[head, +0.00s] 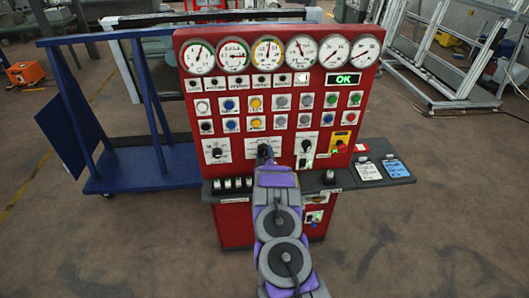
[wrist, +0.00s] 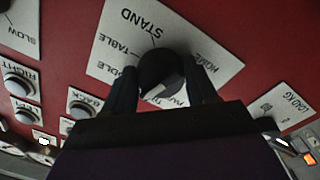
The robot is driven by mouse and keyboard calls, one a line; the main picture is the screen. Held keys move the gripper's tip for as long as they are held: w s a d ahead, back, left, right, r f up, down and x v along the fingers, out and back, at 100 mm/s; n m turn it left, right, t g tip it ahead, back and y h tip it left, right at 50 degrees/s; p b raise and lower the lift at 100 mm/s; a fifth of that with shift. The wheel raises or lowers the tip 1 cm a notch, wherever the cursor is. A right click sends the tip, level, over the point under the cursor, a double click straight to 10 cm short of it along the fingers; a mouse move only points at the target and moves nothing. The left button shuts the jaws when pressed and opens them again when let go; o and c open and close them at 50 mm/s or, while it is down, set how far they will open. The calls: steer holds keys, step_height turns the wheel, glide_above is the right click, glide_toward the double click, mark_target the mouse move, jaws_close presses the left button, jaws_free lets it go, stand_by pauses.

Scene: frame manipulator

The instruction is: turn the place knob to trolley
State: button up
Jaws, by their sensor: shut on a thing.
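The place knob (wrist: 160,68) is a round black knob on a white label plate (wrist: 122,22) on the red panel. In the wrist view the plate appears upside down. I can read STAND, TABLE and HOME on it; other words are partly covered, and I cannot read trolley. My gripper (wrist: 164,82) has one dark finger on each side of the knob and is shut on it. Which word the knob points to I cannot tell. In the head view my gripper (head: 264,153) is at the panel's lower middle, in front of the plate.
Other knobs flank the place knob: one on the left (head: 217,152), one on the right (head: 306,145). A grey shelf (head: 400,179) juts out below. A blue trolley (head: 130,182) stands left.

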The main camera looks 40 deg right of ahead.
steer(key=n+p, duration=0.2)
steer(key=shift+r+n, duration=0.15)
steer(key=shift+n, duration=0.45)
steer(key=shift+a+f+p, duration=0.1)
steer(key=shift+f+p, duration=0.1)
steer(key=shift+p, duration=0.1)
steer(key=o, duration=1.1)
steer(key=shift+c, duration=0.2)
steer(key=shift+s, duration=0.1)
